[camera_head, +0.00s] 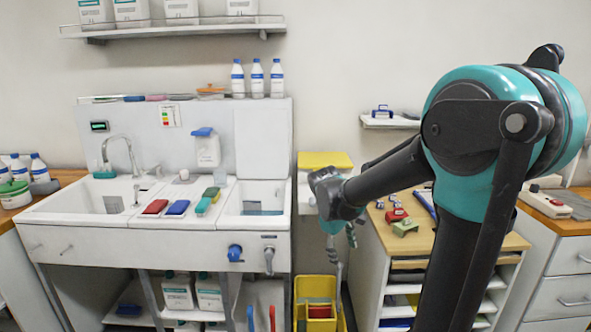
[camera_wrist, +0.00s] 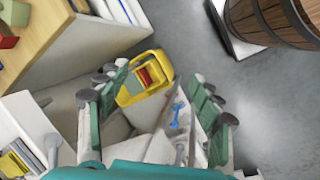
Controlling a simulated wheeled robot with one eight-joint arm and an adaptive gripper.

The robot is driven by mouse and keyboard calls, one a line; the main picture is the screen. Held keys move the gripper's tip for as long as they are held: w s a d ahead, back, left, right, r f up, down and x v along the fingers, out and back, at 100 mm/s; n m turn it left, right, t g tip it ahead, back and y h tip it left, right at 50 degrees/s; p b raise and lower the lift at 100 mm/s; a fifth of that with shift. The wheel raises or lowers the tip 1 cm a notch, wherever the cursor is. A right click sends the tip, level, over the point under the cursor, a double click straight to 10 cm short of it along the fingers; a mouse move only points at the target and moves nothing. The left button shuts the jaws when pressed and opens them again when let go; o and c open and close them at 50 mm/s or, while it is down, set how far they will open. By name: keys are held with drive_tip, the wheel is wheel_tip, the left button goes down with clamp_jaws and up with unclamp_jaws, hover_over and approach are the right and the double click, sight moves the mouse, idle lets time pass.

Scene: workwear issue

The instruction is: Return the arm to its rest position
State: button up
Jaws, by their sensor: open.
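My arm reaches in from the right in the head view, bent down at its dark and teal wrist. My gripper (camera_head: 342,245) hangs below that wrist, in front of the gap between the sink unit and the wooden-topped cabinet. In the wrist view my gripper (camera_wrist: 155,108) shows two teal and grey fingers spread wide apart. Nothing is held between them. A yellow bucket (camera_wrist: 128,97) with something red in it stands on the floor beyond the fingertips. The bucket also shows in the head view (camera_head: 301,290), below my gripper.
The white sink unit (camera_head: 120,221) stands left, with red, blue and green items on its top. The cabinet top (camera_head: 413,244) right of my gripper holds small red and green items. A wooden barrel (camera_wrist: 262,20) stands at upper right in the wrist view. Grey floor (camera_wrist: 250,95) is clear below it.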

drive_tip(key=s+d+f+m+t+y, duration=0.1)
drive_tip(key=s+d+f+m, duration=0.1)
drive_tip(key=s+f+m, duration=0.2)
drive_tip(key=s+d+f+m+t+y, duration=0.2)
drive_tip(key=s+f+m, duration=0.3)
drive_tip(key=s, duration=0.6)
drive_tip(key=shift+d, duration=0.25)
